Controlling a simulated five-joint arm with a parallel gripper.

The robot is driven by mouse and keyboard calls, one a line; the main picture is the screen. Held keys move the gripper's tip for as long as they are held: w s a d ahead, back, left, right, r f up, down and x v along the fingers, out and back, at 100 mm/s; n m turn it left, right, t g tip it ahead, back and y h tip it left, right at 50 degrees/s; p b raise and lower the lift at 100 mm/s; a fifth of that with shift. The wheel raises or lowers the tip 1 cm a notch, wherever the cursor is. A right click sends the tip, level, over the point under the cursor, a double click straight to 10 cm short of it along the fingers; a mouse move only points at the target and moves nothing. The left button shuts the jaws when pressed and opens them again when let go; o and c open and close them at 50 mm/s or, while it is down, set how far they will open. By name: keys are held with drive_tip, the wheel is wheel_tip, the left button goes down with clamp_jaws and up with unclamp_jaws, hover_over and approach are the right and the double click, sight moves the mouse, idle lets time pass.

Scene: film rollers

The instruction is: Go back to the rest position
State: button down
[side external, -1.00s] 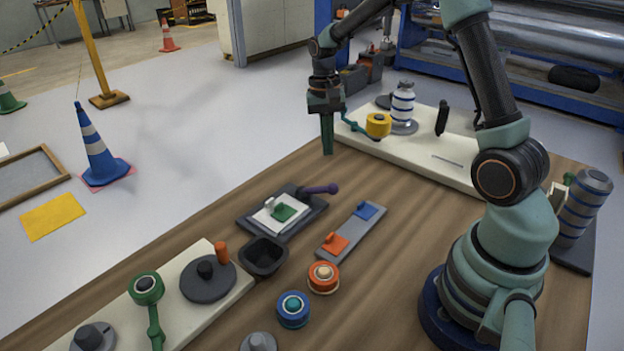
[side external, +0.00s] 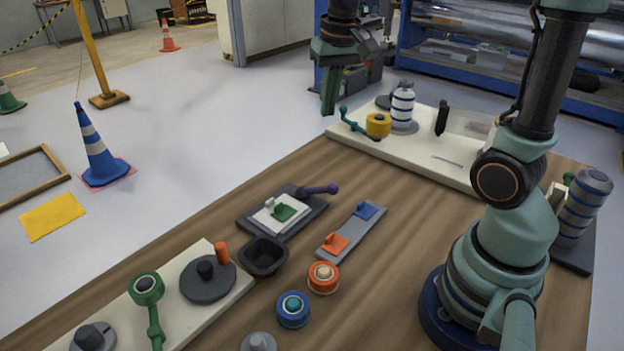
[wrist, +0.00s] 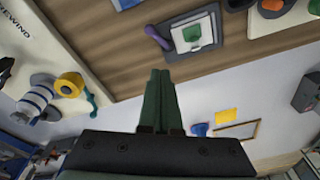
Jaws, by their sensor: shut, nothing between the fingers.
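My gripper (side external: 328,108) hangs in the air near the far edge of the table in the side view. Its green fingers are closed together and hold nothing. In the wrist view the shut fingers (wrist: 160,82) show in the middle. My gripper is to the left of the white board (side external: 350,147) with the yellow roll (side external: 378,125) and the striped white and blue roller (side external: 402,102), and higher than them. Nothing touches my gripper.
On the table (side external: 270,175) are a dark tray with a white plate (side external: 262,218), a black bin (side external: 264,257), a grey strip (side external: 350,232), an orange roll (side external: 324,278) and a blue roll (side external: 293,310). A cream board (side external: 130,320) lies front left.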

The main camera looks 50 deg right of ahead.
drive_tip(key=s+a+n+t, duration=0.4)
drive_tip(key=s+a+n, duration=0.1)
drive_tip(key=s, duration=0.3)
drive_tip(key=shift+a+r, duration=0.2)
drive_tip(key=shift+a, duration=0.5)
